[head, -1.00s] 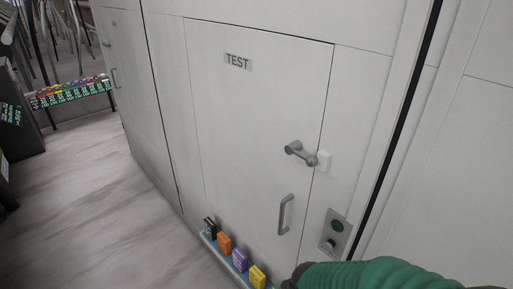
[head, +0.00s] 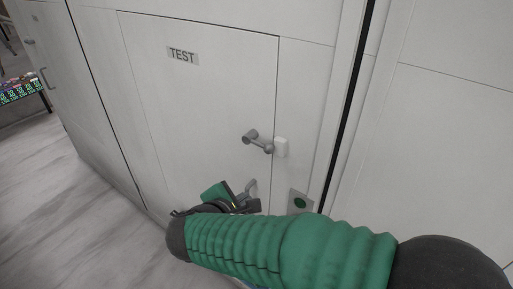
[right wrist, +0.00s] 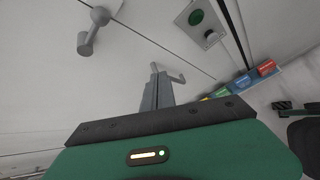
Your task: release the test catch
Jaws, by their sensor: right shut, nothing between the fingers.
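The white door panel (head: 200,110) carries a TEST label (head: 183,55). In the right wrist view the lever (right wrist: 94,28) is at the upper left, apart from the fingers. My right gripper (head: 238,200) is below the lever, in front of the door's lower part. Its fingers (right wrist: 155,88) are shut and empty, close to the grey pull handle (head: 251,188); whether they touch it I cannot tell. My left gripper is not in view.
A plate with a green round button (head: 300,203) is right of the handle, partly behind my right arm. Several coloured boxes (right wrist: 243,82) stand on a low ledge, in the right wrist view. Open floor (head: 60,190) lies to the left.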

